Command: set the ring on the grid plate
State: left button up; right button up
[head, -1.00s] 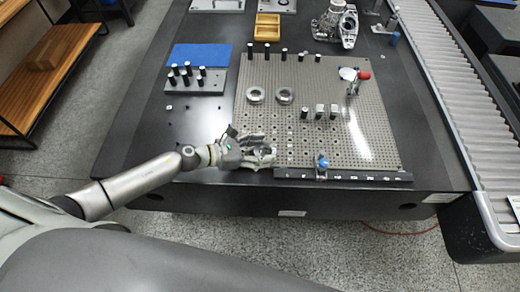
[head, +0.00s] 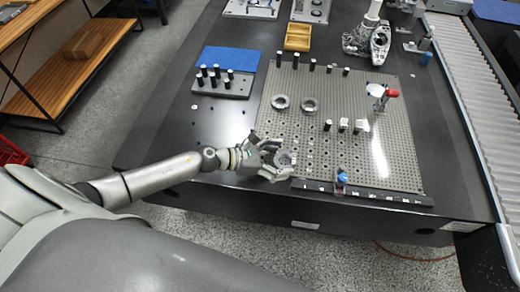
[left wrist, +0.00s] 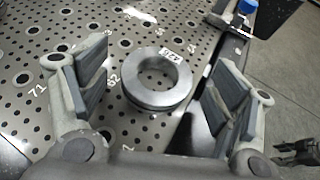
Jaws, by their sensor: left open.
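A grey metal ring (head: 287,158) lies at the front left part of the perforated grid plate (head: 400,150). My left gripper (head: 276,160) is open around the ring, with one finger on each side. In the left wrist view gaps show between the ring and the fingers of the gripper (left wrist: 155,90). Two similar rings, a left one (head: 281,102) and a right one (head: 309,105), lie farther back on the plate. My right gripper is not in view.
A rail with a blue-topped knob (head: 342,178) runs along the plate's front edge. Short posts (head: 328,125) and a red-tipped clamp (head: 391,93) stand on the plate. A pin block (head: 222,88) and blue mat (head: 228,60) are at left. A roller conveyor (head: 470,110) runs along the right.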

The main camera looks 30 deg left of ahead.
pick_arm(q)
jog(key=b+v, duration=0.2)
jog(key=v, duration=0.8)
jog(key=shift+s+a+r, duration=0.1)
jog(key=shift+s+r, duration=0.05)
jog(key=shift+b+v, duration=0.3)
jog(key=shift+v, duration=0.5)
